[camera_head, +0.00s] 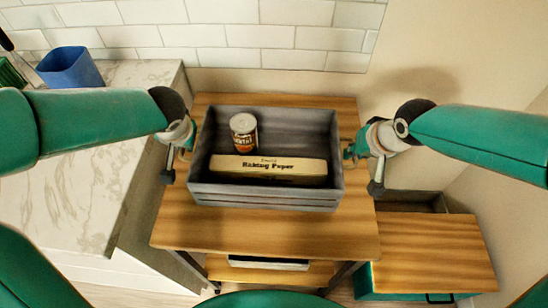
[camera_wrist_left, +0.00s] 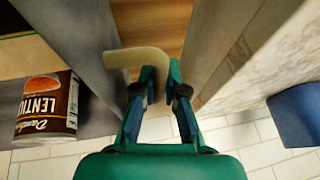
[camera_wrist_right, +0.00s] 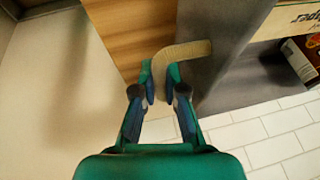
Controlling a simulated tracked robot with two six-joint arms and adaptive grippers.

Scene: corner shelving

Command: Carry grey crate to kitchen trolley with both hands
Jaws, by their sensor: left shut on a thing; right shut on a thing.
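The grey crate (camera_head: 265,198) is over the wooden top of the kitchen trolley (camera_head: 270,232), level and roughly centred; I cannot tell whether it touches the top. It holds a lentil can (camera_head: 243,134) and a baking paper box (camera_head: 268,170). My left gripper (camera_head: 192,136) is at the crate's left side, shut on a beige handle seen in the left wrist view (camera_wrist_left: 133,57). My right gripper (camera_head: 350,152) is at the right side, shut on the other handle, seen in the right wrist view (camera_wrist_right: 186,50).
A marble counter (camera_head: 75,190) with a blue cup (camera_head: 70,68) stands left of the trolley. A lower wooden-topped unit (camera_head: 430,255) is at the right. A tiled wall (camera_head: 270,40) is behind. The trolley top is bare in front of the crate.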

